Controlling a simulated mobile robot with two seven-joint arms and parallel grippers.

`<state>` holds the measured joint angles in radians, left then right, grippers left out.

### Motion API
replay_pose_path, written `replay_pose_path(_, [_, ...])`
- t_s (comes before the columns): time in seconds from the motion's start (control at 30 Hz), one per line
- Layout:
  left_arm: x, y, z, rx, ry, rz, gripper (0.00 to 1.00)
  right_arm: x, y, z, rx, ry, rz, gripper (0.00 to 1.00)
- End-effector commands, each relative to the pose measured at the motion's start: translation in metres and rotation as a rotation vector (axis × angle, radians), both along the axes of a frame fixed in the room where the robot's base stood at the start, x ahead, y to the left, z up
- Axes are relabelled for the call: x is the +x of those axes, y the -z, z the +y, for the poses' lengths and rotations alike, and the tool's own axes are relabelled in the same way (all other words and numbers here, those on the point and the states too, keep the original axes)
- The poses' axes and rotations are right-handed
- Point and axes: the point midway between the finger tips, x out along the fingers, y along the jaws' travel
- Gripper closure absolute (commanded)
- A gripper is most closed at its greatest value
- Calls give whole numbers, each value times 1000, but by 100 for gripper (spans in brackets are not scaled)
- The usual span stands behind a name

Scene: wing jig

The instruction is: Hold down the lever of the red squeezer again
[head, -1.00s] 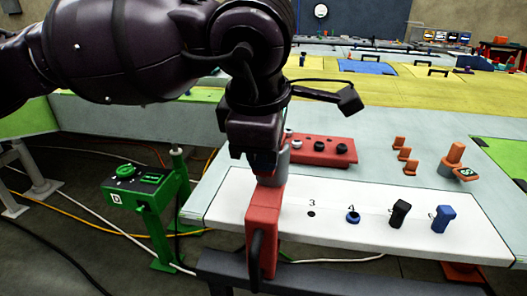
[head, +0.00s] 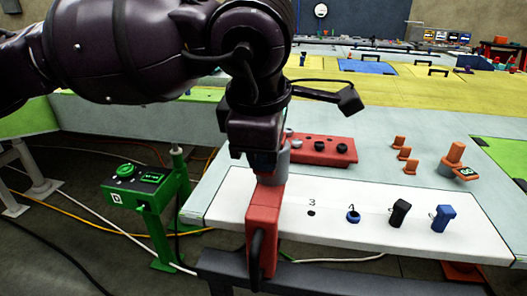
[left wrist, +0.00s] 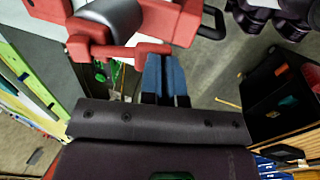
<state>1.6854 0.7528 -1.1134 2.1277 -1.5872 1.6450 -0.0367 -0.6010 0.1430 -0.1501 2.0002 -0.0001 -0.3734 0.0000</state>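The red squeezer (head: 264,225) stands upright at the left end of the white board, with a grey round part near its top and a black strip on its front. My left gripper (head: 262,165) is right above and against its top in the head view; its fingertips are mostly hidden there. In the left wrist view, the blue fingers (left wrist: 166,78) are together, and their tips meet a red bar (left wrist: 125,50) of the squeezer, seemingly its lever. The grey roller part (left wrist: 110,15) shows beyond. I cannot tell how far the lever is down. My right gripper is out of view.
The white board (head: 330,230) carries a hole marked 3, a blue ring (head: 353,217), a black piece (head: 399,213) and a blue piece (head: 443,217). A red block (head: 325,152) with dark knobs lies behind. A green control box (head: 140,188) stands left. Orange pieces stand right.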

Motion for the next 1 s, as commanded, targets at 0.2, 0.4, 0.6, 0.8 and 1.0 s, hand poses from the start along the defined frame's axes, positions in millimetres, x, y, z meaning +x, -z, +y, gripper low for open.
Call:
replay_pose_path(0.2, [-1, 6, 1, 7, 1, 12, 100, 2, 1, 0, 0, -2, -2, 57])
replay_pose_path(0.4, [-1, 6, 1, 7, 1, 12, 100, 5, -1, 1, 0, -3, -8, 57])
replay_pose_path(0.6, [-1, 6, 1, 7, 1, 12, 100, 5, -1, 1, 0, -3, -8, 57])
replay_pose_path(0.8, [-3, -10, 0, 6, 1, 6, 100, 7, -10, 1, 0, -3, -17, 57])
replay_pose_path(1.0, [-9, -46, -1, 2, 3, -1, 100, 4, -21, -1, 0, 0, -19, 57])
